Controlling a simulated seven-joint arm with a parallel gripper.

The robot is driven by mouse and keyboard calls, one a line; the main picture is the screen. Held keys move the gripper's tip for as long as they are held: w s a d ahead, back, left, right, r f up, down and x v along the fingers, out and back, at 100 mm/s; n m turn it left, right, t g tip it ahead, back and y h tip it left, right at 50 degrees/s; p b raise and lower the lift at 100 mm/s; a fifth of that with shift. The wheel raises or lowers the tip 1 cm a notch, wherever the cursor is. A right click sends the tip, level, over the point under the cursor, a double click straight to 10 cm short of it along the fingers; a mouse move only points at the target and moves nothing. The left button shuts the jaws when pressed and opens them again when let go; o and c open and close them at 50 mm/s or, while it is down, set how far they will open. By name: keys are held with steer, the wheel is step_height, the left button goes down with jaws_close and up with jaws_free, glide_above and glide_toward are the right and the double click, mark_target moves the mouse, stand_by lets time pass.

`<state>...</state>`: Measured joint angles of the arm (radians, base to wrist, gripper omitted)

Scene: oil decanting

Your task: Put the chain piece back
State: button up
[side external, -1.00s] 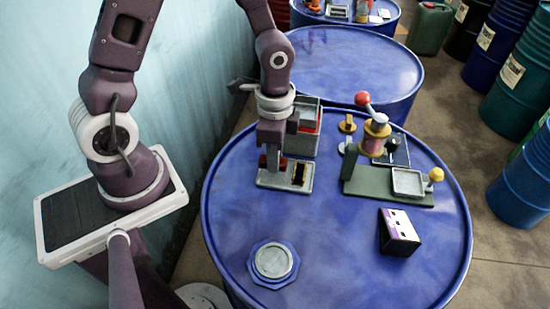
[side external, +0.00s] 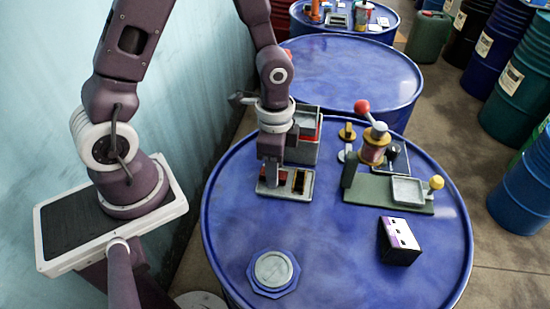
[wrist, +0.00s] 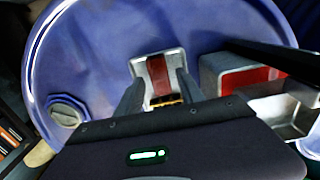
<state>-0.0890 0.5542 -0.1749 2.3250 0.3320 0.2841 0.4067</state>
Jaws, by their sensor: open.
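A small pale grey tray (side external: 285,183) stands on the blue drum top, with a dark slot on its right half. A yellow-gold piece, perhaps the chain piece (side external: 299,181), lies in that slot; in the wrist view, gold (wrist: 165,100) shows just above my gripper's body. A dark red strip (wrist: 158,75) lies along the tray in the wrist view. My gripper (side external: 270,182) points down at the left half of the tray, and its fingers partly hide it. In the wrist view, my gripper (wrist: 160,88) is open, with its fingers apart on either side of the red strip. Contact cannot be told.
A grey and red bin (side external: 303,150) stands close behind my gripper. A green-based press (side external: 362,192) with a red-knobbed lever is to the right. A dark box (side external: 399,240) and a round capped fitting (side external: 273,270) are nearer the front. The drum top between them is clear.

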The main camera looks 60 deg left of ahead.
step_height(320, 180, up, 12)
steer(key=s+r+n+t, duration=0.5)
steer(key=s+r+n, duration=0.4)
steer(key=s+r, duration=0.2)
steer(key=shift+s+a+t, duration=0.3)
steer(key=shift+s+a, duration=0.15)
steer(key=shift+s, duration=0.3)
